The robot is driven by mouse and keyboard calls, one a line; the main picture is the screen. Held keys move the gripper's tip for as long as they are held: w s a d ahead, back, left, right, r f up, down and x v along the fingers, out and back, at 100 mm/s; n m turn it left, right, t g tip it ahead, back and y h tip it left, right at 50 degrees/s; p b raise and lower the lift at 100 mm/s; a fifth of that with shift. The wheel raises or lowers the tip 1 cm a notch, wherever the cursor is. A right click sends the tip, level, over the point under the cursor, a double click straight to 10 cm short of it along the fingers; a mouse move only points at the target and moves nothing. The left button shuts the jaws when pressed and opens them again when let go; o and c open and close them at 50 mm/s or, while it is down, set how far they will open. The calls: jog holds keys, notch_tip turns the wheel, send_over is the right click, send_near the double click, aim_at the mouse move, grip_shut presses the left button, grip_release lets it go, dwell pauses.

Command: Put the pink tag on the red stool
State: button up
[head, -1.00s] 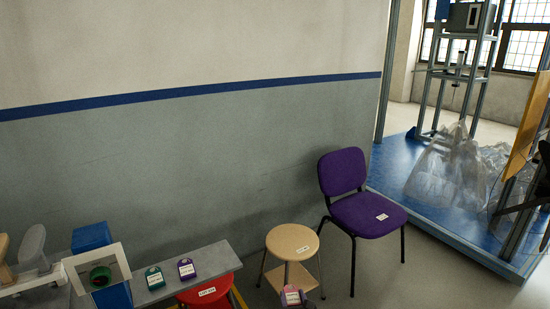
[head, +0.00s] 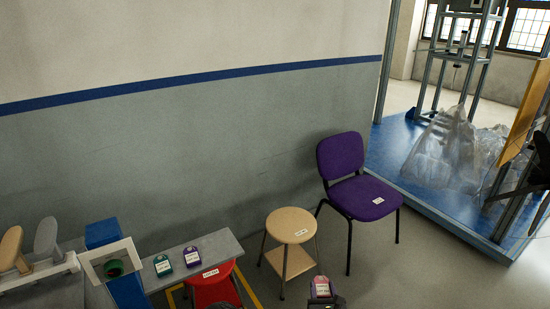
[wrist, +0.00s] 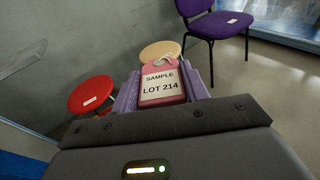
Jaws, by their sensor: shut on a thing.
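My gripper (wrist: 162,88) is shut on the pink tag (wrist: 161,97), with a purple finger on each side of it. The tag faces the wrist camera and reads "SAMPLE LOT 214". In the head view the tag (head: 321,285) is held at the bottom edge, right of the red stool (head: 212,290) and in front of the wooden stool. The red stool has a round seat with a white label and stands beside the grey bench; its lower part is partly hidden. In the wrist view the red stool (wrist: 92,92) is left of the tag, apart from it.
A wooden stool (head: 291,224) and a purple chair (head: 364,195) stand right of the red stool. A grey bench (head: 215,246) by the wall holds a green tag (head: 162,265) and a purple tag (head: 192,257). Floor is clear right of the tag.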

aim_at(324, 296)
jog(key=r+p, duration=0.2)
jog(key=r, duration=0.1)
jog(key=s+r+p, duration=0.1)
jog(key=r+p, duration=0.1)
jog(key=r, duration=0.1)
jog(key=s+r+p, duration=0.1)
jog(key=r+p, duration=0.1)
jog(key=r, duration=0.1)
jog(key=shift+r, duration=0.15)
jog(key=s+f, duration=0.5)
jog(key=f, duration=0.2)
jog(key=shift+f, duration=0.4)
jog(key=shift+w, duration=0.1)
